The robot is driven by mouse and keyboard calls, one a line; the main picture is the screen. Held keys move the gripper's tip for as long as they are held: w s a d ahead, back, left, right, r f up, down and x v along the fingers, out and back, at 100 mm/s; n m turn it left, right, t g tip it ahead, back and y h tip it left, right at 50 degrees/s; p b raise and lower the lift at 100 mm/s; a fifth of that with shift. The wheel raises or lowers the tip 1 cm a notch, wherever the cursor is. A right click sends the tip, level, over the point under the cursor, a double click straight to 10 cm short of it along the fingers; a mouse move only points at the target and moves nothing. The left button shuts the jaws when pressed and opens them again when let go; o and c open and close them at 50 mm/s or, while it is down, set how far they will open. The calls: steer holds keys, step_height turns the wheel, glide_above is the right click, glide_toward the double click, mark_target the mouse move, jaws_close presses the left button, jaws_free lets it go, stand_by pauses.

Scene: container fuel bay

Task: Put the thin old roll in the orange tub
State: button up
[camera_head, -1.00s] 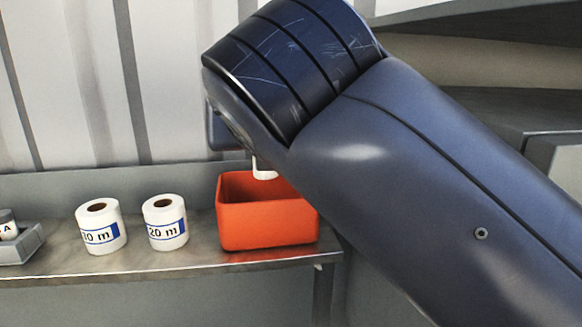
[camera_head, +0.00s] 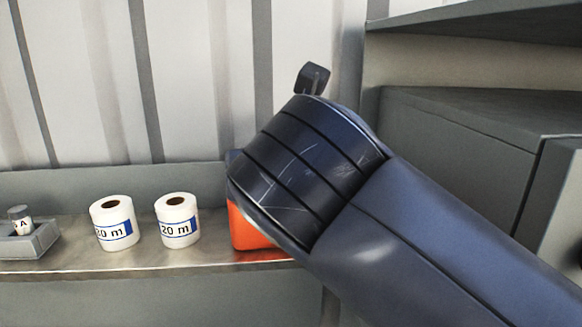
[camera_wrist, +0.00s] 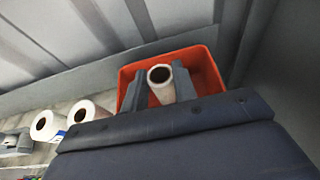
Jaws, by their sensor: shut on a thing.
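My gripper (camera_wrist: 159,80) is shut on a narrow white roll (camera_wrist: 161,88) with a brown core, seen end-on between the two grey fingers in the wrist view. The orange tub (camera_wrist: 208,62) is around and behind the roll in that view. I cannot tell whether the roll touches the tub's floor. In the head view the orange tub (camera_head: 247,232) is mostly hidden behind my arm, and the gripper and held roll are hidden too.
Two wider white rolls with blue labels, a left one (camera_head: 114,224) and a right one (camera_head: 178,221), stand on the metal shelf (camera_head: 180,262) left of the tub. A small grey tray (camera_head: 33,243) holds a labelled white item at far left. A wall rises behind.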

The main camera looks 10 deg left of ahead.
steer(key=shift+f, duration=0.3)
steer(key=o, duration=0.9)
steer(key=shift+o, duration=0.2)
steer(key=shift+r, duration=0.25)
steer(key=v, duration=1.2)
steer(key=shift+r, duration=0.3)
